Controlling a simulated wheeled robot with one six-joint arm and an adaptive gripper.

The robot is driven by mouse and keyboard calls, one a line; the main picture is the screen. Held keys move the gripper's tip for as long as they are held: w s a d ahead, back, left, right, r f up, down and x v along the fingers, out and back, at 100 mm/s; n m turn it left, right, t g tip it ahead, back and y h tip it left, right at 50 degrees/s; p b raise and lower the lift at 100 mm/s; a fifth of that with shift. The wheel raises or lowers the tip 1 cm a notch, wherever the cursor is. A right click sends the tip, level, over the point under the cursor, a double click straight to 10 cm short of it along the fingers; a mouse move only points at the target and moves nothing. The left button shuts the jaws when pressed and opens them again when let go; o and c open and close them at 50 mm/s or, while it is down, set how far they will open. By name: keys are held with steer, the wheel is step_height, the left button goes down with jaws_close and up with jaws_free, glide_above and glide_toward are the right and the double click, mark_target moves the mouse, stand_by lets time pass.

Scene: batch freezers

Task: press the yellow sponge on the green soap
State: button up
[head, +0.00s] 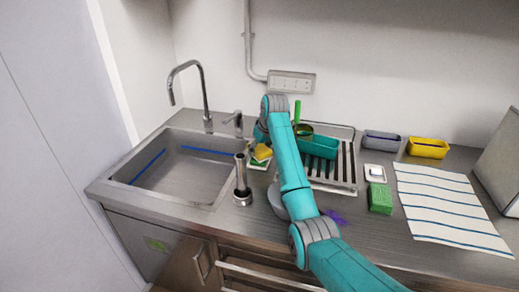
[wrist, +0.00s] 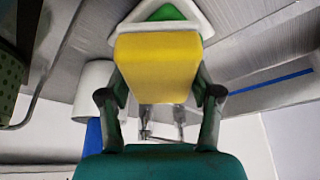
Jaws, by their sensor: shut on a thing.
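My gripper (wrist: 158,92) is shut on the yellow sponge (wrist: 155,65), with one finger on each side of it. In the head view the sponge (head: 263,152) is just right of the sink, and my arm partly hides the gripper. The green soap (wrist: 167,13) lies in a white dish (wrist: 201,18) directly beyond the sponge in the wrist view. The sponge covers much of the soap. In the head view the soap (head: 257,163) shows as a small green patch below the sponge. I cannot tell whether sponge and soap touch.
A steel upright cylinder (head: 242,185) stands close by, beside the sink (head: 172,178). A dish rack (head: 346,172) holds a teal container (head: 320,146). A green block (head: 380,199), a small white dish (head: 375,174) and a striped cloth (head: 450,210) lie at the right.

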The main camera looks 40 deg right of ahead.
mark_target(259, 147)
steer(key=shift+f, duration=0.55)
stand_by(1.4)
steer(key=shift+r, duration=3.55)
